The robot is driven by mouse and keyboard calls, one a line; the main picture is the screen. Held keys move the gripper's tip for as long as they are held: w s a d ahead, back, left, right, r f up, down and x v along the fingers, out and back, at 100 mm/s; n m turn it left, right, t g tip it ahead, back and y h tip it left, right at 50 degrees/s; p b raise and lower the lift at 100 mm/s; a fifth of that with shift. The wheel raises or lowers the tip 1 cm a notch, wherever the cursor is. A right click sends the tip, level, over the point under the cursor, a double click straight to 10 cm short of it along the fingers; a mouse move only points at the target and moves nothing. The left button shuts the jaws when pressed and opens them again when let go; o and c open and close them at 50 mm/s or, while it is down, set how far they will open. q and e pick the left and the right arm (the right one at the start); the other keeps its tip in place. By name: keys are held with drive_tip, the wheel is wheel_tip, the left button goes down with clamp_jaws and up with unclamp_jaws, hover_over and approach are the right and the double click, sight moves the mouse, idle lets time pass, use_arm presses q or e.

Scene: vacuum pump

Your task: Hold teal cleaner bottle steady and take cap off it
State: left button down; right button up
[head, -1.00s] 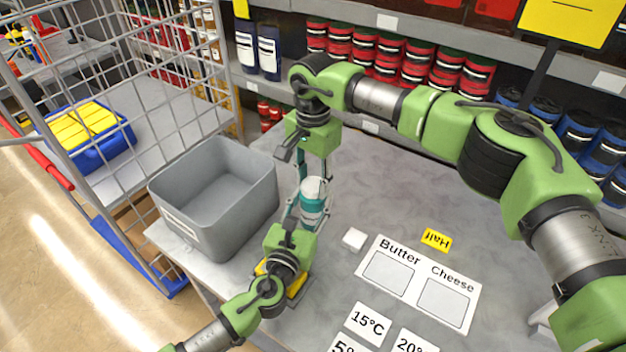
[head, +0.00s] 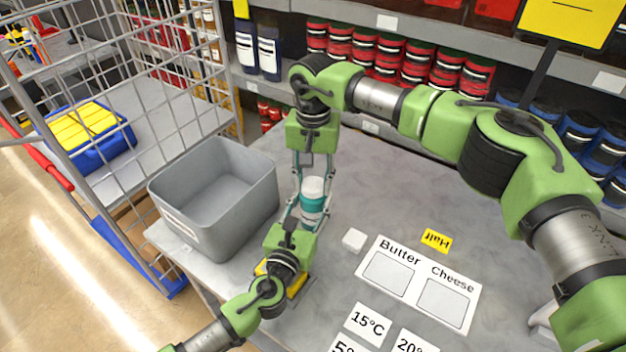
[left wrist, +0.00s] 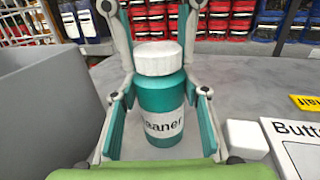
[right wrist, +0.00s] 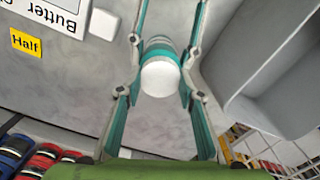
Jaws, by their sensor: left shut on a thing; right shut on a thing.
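The teal cleaner bottle (head: 312,208) stands upright on the grey table, its label partly readable in the left wrist view (left wrist: 160,115). Its white cap (left wrist: 158,58) sits on top and also shows end-on in the right wrist view (right wrist: 160,78). My left gripper (head: 309,206) is shut on the bottle's body from the near side, a finger on each side. My right gripper (head: 313,184) points down from above, shut on the cap with a finger on either side. Whether the cap has loosened cannot be told.
A grey open bin (head: 215,195) stands close on the left and looks empty. A small white block (head: 354,240), a yellow Half label (head: 437,240) and a Butter/Cheese card (head: 418,284) lie to the right. Shelves of tins stand behind.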

sight(313, 184)
use_arm(q)
drive_tip(key=shift+f, duration=0.1)
use_arm(e)
drive_tip(key=shift+r, duration=0.2)
drive_tip(key=shift+r, duration=0.85)
drive_tip(key=shift+r, duration=2.05)
use_arm(q)
drive_tip(key=c, duration=1.1)
unclamp_jaws()
drive_tip(key=shift+s, duration=0.1)
